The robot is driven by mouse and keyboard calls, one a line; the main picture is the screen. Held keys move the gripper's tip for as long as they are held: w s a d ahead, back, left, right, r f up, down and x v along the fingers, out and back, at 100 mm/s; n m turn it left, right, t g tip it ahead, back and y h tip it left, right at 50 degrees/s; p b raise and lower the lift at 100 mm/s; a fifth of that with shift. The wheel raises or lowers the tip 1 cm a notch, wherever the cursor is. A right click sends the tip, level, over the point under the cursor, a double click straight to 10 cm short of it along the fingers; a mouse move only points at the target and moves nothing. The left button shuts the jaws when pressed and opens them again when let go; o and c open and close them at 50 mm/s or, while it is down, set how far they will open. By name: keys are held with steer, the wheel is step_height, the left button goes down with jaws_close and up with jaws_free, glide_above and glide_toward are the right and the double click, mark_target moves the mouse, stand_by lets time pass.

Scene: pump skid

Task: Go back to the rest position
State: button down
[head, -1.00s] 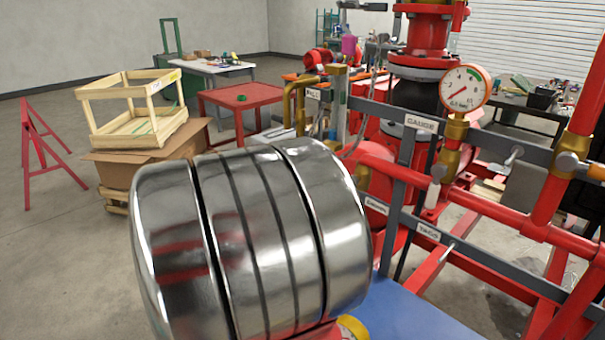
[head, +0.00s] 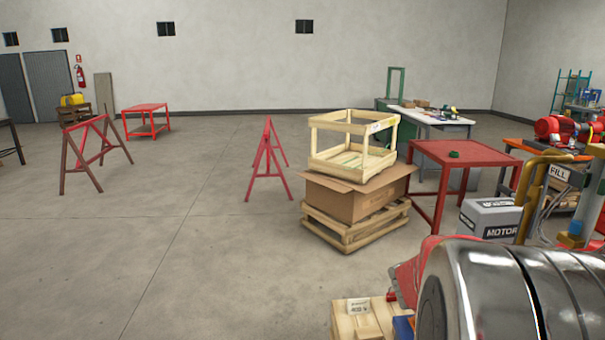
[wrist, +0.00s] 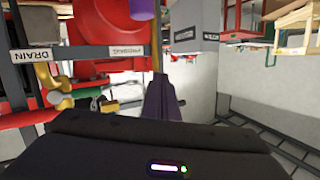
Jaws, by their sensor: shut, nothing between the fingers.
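My gripper (wrist: 163,98) shows in the wrist view as dark purple fingers closed together above its black body, with nothing between them. The view there is turned over, and the red pipework of the pump skid (wrist: 95,75) fills its left side. I cannot tell how far the fingers are from the bars. My gripper does not show in the head view.
In the head view, a wooden crate (head: 313,157) sits on a cardboard box (head: 357,204) on a pallet. A red table (head: 480,152) and a grey MOTOR box (head: 490,219) stand to its right. Red trestles (head: 267,160) stand left. The floor at front left is clear.

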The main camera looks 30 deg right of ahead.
steer(key=w+a+f+n+t+y, duration=0.2)
steer(key=w+a+n+t+y, duration=0.2)
steer(key=w+a, duration=0.35)
steer(key=w+a+f+n+t+y, duration=0.35)
steer(key=w+a, duration=0.25)
steer(key=a, duration=0.3)
steer(key=a+f+n+y, duration=0.1)
steer(key=a+n+y, duration=0.35)
steer(key=a, duration=0.95)
steer(key=s+a+r+n+g+y, duration=0.1)
steer(key=s+a+n, duration=0.2)
steer(key=s+a, duration=0.4)
steer(key=s+a+r+n+g+y, duration=0.1)
steer(key=s+a+n+g+y, duration=0.1)
steer(key=s+a+n, duration=0.2)
steer(key=s+a, duration=0.3)
steer(key=a, duration=0.5)
steer(key=shift+s+y, duration=0.3)
steer(key=shift+s, duration=0.05)
